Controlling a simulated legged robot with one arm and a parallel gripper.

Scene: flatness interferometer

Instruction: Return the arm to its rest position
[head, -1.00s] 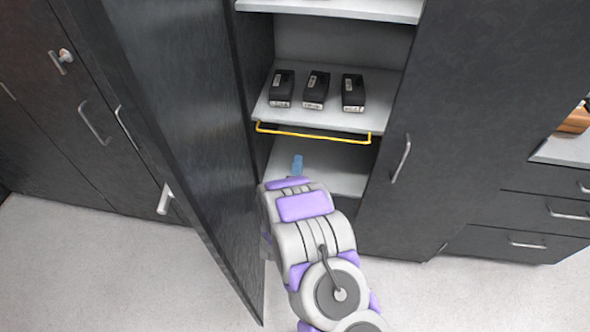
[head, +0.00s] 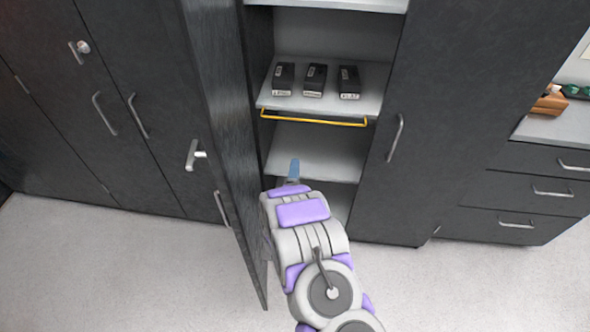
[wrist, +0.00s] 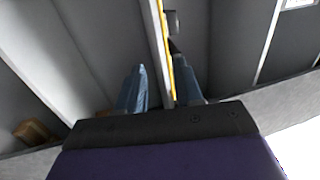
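My arm reaches from the lower part of the head view toward the open cabinet, not folded. My gripper (head: 294,171) shows there as a blue fingertip in front of the lower shelf (head: 312,146). In the wrist view my gripper (wrist: 160,92) has two blue fingers standing apart, with nothing held between them. The yellow rail (wrist: 166,45) and a pale shelf edge run through the gap, seemingly beyond the fingers. Most of the gripper is hidden behind my wrist in the head view.
The open dark door (head: 226,140) stands close left of my arm. Three black boxes (head: 315,80) sit on the shelf above the yellow rail (head: 315,119). A closed cabinet door (head: 440,120) and drawers (head: 535,190) are to the right. The pale floor (head: 130,270) in front is clear.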

